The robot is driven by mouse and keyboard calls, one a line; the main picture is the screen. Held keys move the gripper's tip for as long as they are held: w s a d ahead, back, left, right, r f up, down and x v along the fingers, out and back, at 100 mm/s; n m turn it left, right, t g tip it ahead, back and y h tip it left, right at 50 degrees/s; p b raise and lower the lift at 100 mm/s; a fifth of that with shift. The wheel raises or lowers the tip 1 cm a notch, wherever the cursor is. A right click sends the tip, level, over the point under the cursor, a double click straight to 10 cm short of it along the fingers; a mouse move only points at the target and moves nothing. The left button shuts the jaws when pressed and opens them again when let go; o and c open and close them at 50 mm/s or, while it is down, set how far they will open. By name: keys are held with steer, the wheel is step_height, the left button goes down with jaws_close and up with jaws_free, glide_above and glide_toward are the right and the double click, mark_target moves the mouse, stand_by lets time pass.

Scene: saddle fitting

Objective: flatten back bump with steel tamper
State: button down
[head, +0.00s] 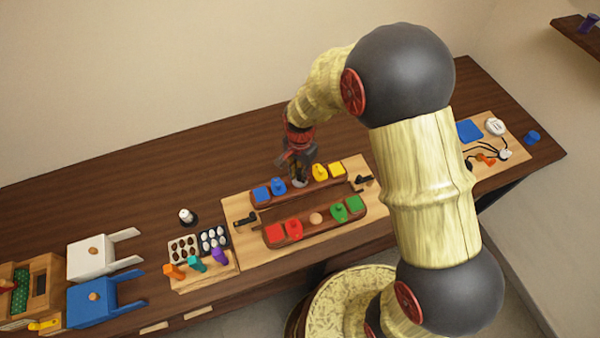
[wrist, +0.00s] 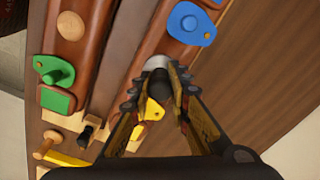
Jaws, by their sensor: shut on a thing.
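My gripper (head: 298,163) is over the back brown bar (head: 328,180), between its blue and yellow pieces. In the wrist view its fingers (wrist: 160,92) are shut on the dark handle of the steel tamper (wrist: 158,62). The grey tamper head (head: 300,182) points down at the bar. Whether it touches the bar is not clear. The back bump is hidden under the tamper and gripper. The front bar (head: 335,226) carries a round tan bump (head: 316,218), which also shows in the wrist view (wrist: 70,23).
Blue pieces (head: 270,190) and yellow pieces (head: 328,171) flank the gripper closely. Black clamps (head: 363,180) sit at the board's ends. A tool rack (head: 203,272) and a white-topped item (head: 187,216) stand left. Bare table lies behind the board.

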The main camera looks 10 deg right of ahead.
steer(key=shift+r+p, duration=1.7)
steer(key=shift+r, duration=0.8)
